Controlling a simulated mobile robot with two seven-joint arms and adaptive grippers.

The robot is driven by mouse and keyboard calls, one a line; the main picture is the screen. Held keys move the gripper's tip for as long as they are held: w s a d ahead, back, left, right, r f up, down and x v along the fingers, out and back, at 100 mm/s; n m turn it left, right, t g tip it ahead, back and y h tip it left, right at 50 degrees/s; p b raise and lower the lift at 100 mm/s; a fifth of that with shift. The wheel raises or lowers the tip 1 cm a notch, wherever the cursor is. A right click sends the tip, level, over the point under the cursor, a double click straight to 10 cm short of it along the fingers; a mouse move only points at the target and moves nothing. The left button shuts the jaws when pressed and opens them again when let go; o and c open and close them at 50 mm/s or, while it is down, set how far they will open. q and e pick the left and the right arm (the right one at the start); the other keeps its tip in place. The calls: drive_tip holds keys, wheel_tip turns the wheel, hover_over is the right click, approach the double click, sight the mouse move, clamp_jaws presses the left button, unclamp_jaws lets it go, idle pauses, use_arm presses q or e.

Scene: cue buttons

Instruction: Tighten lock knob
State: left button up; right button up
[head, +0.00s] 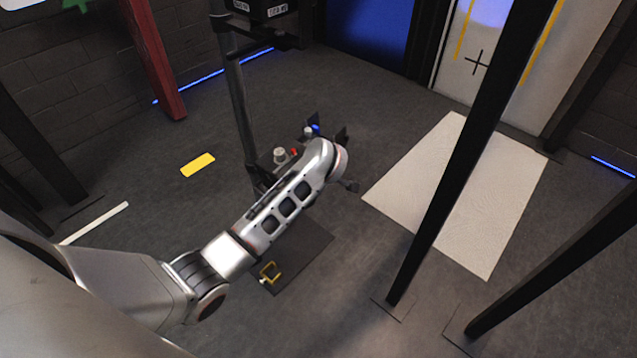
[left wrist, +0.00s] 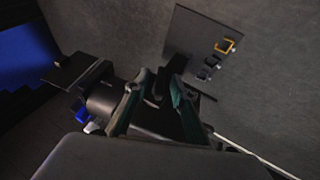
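A dark control box on a pole stand carries a pale grey knob (head: 280,155), a small red button (head: 294,152), a second pale knob (head: 308,132) and a blue button (head: 315,128). I cannot tell which part is the lock knob. My left arm reaches over the box, and its forearm hides part of it. In the left wrist view my left gripper (left wrist: 159,80) has its two fingers apart, with dark stand parts behind the gap. A grey cylinder (left wrist: 103,102) is beside the left finger, with a blue part (left wrist: 90,127) below. Contact cannot be told. My right gripper is out of view.
The stand's pole (head: 240,105) rises behind the box. A dark floor plate (head: 312,250) bears a yellow bracket (head: 275,268). A pale mat (head: 490,220) lies to the right, crossed by a slanting black post (head: 455,165). Floor around a yellow marking (head: 198,165) is clear.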

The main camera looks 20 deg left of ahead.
use_arm(q)
clamp_jaws()
drive_tip(key=shift+r, duration=0.1)
